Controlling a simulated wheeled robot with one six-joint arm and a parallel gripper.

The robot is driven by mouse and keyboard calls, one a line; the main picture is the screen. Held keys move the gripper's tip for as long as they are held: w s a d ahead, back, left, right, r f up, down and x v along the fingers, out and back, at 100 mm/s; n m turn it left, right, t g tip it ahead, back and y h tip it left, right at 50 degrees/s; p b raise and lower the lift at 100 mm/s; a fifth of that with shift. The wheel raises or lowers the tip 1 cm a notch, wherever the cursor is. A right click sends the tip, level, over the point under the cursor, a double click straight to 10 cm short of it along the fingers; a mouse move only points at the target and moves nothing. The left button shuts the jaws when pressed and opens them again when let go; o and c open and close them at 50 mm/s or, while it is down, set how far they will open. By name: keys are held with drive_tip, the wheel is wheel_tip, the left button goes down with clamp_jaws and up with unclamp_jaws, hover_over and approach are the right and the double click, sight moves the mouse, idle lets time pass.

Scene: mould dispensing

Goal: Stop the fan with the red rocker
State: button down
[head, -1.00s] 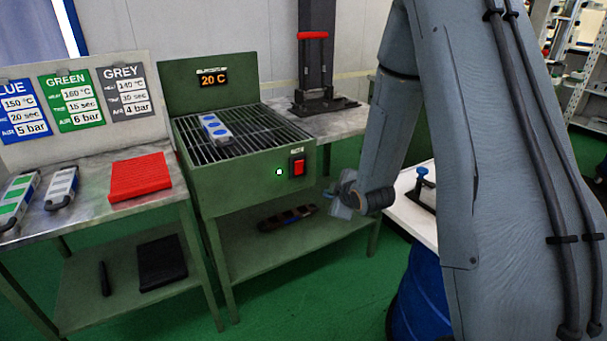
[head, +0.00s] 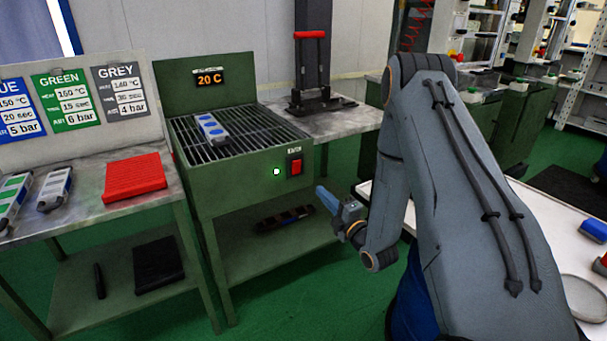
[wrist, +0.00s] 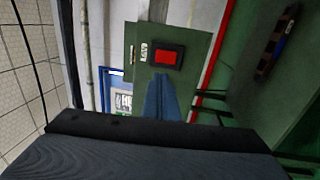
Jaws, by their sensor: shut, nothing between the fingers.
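The red rocker (head: 296,167) sits in a dark frame on the front of the green fan unit (head: 235,190), at its right end. A small white light (head: 277,171) shows left of it. The rocker also shows in the wrist view (wrist: 166,57), just beyond the blue fingers. My gripper (head: 322,192) is shut and empty, to the right of the rocker and a little lower, with a visible gap in the head view. In the wrist view my gripper (wrist: 160,82) points up toward the rocker. A mould with blue cavities (head: 211,130) lies on the unit's grille.
The unit's display (head: 210,79) reads 20 C. A red mat (head: 135,177) and two moulds lie on the left bench. A black press with a red handle (head: 310,34) stands behind. A dark mould (head: 284,217) lies on the shelf below. The floor ahead is clear.

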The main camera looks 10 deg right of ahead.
sight(296, 165)
drive_tip(key=p+x, duration=0.1)
drive_tip(key=x, duration=1.3)
drive_tip(key=shift+p, duration=0.3)
